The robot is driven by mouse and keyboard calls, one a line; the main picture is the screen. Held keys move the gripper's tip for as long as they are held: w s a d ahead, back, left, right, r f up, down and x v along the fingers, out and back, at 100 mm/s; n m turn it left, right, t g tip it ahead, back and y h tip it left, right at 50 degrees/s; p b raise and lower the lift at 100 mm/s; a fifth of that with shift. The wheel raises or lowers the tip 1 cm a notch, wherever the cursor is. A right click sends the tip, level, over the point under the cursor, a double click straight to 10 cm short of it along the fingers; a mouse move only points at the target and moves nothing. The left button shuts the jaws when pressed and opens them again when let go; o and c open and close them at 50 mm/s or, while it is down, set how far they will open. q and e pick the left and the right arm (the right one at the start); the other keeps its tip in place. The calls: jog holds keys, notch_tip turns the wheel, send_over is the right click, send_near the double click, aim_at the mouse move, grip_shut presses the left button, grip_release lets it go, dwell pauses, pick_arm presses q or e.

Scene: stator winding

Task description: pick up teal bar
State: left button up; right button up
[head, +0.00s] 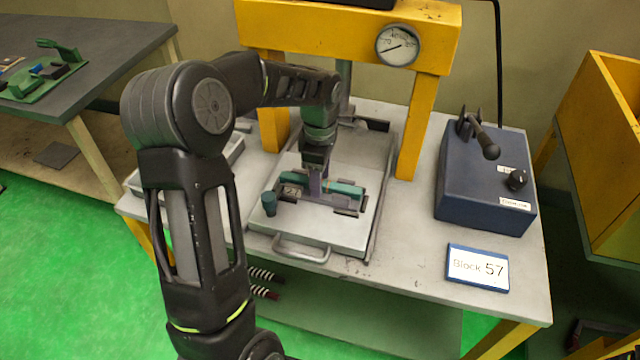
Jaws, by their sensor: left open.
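A teal bar (344,188) lies across the fixture on the light grey sliding plate (300,232), under the yellow press frame. My left gripper (317,190) points down at the middle of the bar from above. Its jaws are open and sit at or around the bar. The fingers hide part of the bar, and I cannot tell whether they touch it. My right gripper is not in view.
A dark teal knob (269,203) stands on the plate's left side, and a handle (302,250) is at its front. The yellow press frame (418,120) with a gauge (398,45) surrounds the spot. A blue control box (485,185) and a "Block 57" sign (477,268) are at right.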

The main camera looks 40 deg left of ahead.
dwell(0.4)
pick_arm(q)
grip_shut()
dwell(0.7)
